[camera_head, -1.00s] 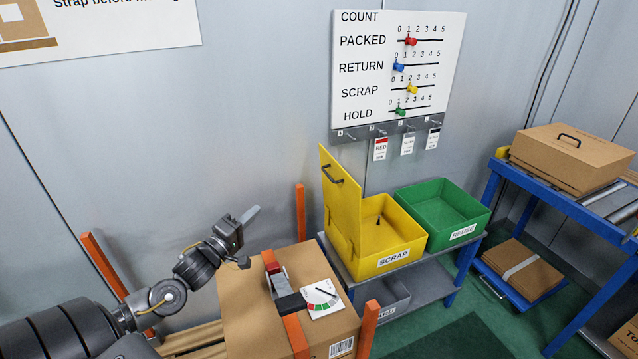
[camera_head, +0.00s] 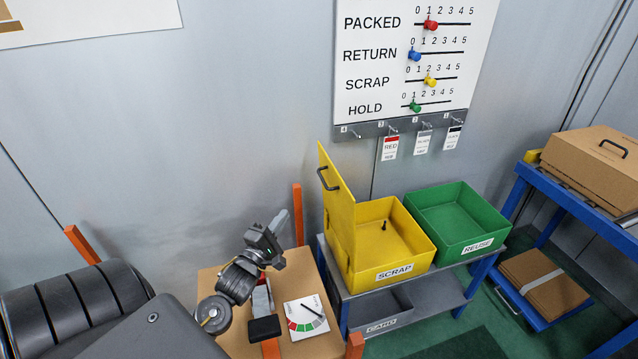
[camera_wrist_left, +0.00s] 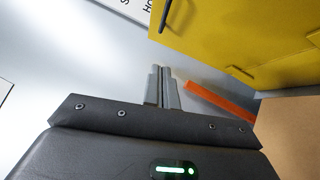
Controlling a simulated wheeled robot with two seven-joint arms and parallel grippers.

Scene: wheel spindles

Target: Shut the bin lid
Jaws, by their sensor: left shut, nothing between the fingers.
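The yellow SCRAP bin (camera_head: 400,262) stands on a grey shelf, with a small dark object inside. Its yellow lid (camera_head: 338,215) stands open and upright on the bin's left side, with a dark handle (camera_head: 328,179) near its top. In the left wrist view the lid (camera_wrist_left: 235,35) fills the upper right, with part of its handle (camera_wrist_left: 166,14) at the top. My left gripper (camera_head: 281,222) is shut and empty, left of the lid and apart from it. Its closed fingers (camera_wrist_left: 163,88) point up towards the lid in the wrist view. My right gripper is out of view.
A green REUSE bin (camera_head: 462,222) stands right of the yellow one. An orange post (camera_head: 298,215) rises between gripper and lid. A board with sliders (camera_head: 410,70) hangs behind.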

